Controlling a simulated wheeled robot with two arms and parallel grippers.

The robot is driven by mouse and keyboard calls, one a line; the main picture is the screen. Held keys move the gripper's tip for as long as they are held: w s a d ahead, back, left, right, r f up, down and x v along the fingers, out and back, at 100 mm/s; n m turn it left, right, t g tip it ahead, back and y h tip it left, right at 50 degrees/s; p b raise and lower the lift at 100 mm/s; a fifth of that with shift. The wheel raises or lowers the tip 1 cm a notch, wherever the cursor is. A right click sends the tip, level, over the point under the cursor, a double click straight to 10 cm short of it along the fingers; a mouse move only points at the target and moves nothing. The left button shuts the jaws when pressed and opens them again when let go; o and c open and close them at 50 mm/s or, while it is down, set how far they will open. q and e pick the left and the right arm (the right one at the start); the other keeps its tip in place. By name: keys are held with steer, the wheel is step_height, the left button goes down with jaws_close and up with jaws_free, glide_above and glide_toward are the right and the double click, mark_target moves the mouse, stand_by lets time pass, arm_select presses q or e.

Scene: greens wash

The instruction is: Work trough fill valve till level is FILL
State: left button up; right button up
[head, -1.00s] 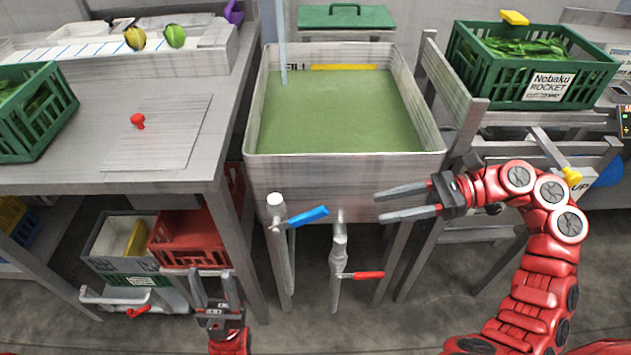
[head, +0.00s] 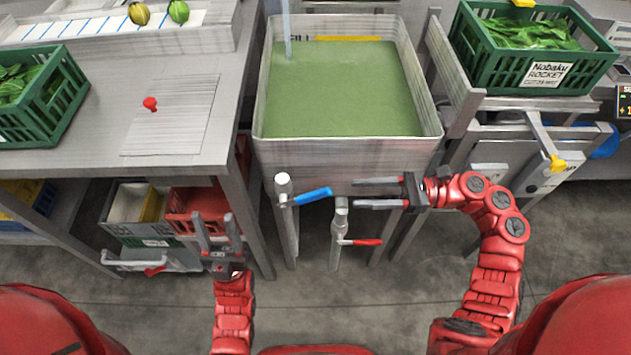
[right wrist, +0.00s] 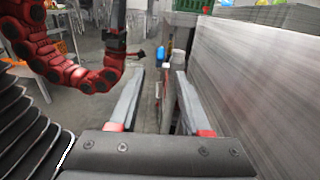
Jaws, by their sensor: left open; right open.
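The trough (head: 348,152) holds green water, with a yellow FILL band (head: 355,39) on its back wall near the water's edge. A thin stream falls in at its back left. Under its front left is a valve with a blue lever (head: 313,196), pointing right. A second valve with a red lever (head: 362,242) is on a pipe below the middle. My right gripper (head: 354,193) is open and empty, fingers pointing left, just right of the blue lever and apart from it. In the right wrist view a blue spot shows beyond the fingers (right wrist: 158,85). My left gripper (head: 213,226) is open and empty, low at left.
A green rocket crate (head: 533,75) is on the right stand. Floor in front of the trough is clear.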

mark_target(329, 194)
steer(key=a+p, duration=0.1)
steer(key=a, duration=0.9)
steer(key=shift+a, duration=0.25)
jaws_close()
stand_by(0.9)
